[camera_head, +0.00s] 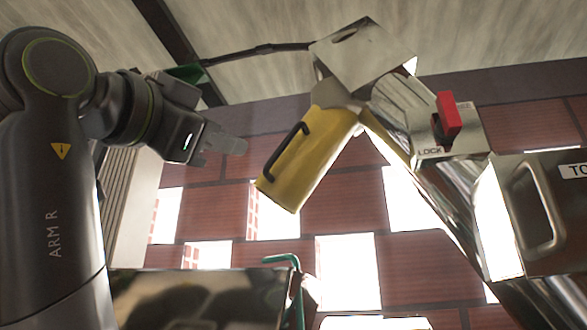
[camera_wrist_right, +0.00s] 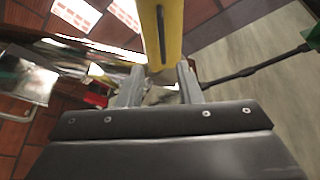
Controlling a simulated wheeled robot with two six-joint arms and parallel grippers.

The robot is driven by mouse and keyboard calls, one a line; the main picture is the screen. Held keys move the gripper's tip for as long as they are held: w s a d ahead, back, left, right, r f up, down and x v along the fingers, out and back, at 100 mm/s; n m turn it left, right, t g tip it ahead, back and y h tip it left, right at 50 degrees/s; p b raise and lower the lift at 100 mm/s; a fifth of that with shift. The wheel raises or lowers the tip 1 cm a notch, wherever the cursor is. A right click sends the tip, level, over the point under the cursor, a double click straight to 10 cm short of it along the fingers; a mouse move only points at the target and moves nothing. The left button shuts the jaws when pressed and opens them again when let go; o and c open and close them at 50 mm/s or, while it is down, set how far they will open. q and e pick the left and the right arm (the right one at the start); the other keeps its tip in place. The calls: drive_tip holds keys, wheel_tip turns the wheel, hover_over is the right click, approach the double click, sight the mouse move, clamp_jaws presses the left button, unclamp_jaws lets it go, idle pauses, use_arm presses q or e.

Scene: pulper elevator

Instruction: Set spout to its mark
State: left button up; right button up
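The yellow spout (camera_head: 325,150), with a black bar handle (camera_head: 284,158), hangs tilted down to the left from the metal head of the machine in the head view. It also shows beyond my fingers in the wrist view (camera_wrist_right: 174,35). My right gripper (camera_head: 238,146) is to the left of the spout, pointing at the handle side and apart from it. In the wrist view its two fingers (camera_wrist_right: 160,72) are spread with nothing held between them. A red lever (camera_head: 449,117) stands on a plate lettered LOCK. I cannot make out the spout's mark. My left gripper is out of view.
The shiny metal elevator tube (camera_head: 405,100) slopes down to the right. A metal box with a bar handle (camera_head: 545,215) is at the right edge. A metal bin (camera_head: 200,298) and green bent rod (camera_head: 297,275) are below. There is open air between gripper and spout.

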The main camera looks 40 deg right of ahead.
sight(282, 145)
drive_tip(key=p+x, duration=0.2)
drive_tip(key=x, duration=0.2)
drive_tip(key=p+x, duration=0.2)
drive_tip(key=x, duration=0.2)
drive_tip(key=r+p+x, duration=0.1)
drive_tip(key=p+x, duration=0.1)
drive_tip(key=x, duration=0.2)
drive_tip(key=shift+s+d+r, duration=0.2)
drive_tip(key=shift+s+d, duration=0.05)
drive_tip(key=shift+d, duration=0.1)
drive_tip(key=shift+w+d+r+p, duration=0.15)
drive_tip(key=shift+d+r+p, duration=0.2)
drive_tip(key=shift+d+p, duration=0.3)
drive_tip(key=shift+w+d, duration=0.15)
drive_tip(key=shift+d, duration=0.05)
drive_tip(key=shift+w+d, duration=0.3)
drive_tip(key=shift+d, duration=0.15)
drive_tip(key=shift+s+a, duration=0.1)
drive_tip(key=shift+a, duration=0.1)
drive_tip(key=c, duration=0.4)
clamp_jaws()
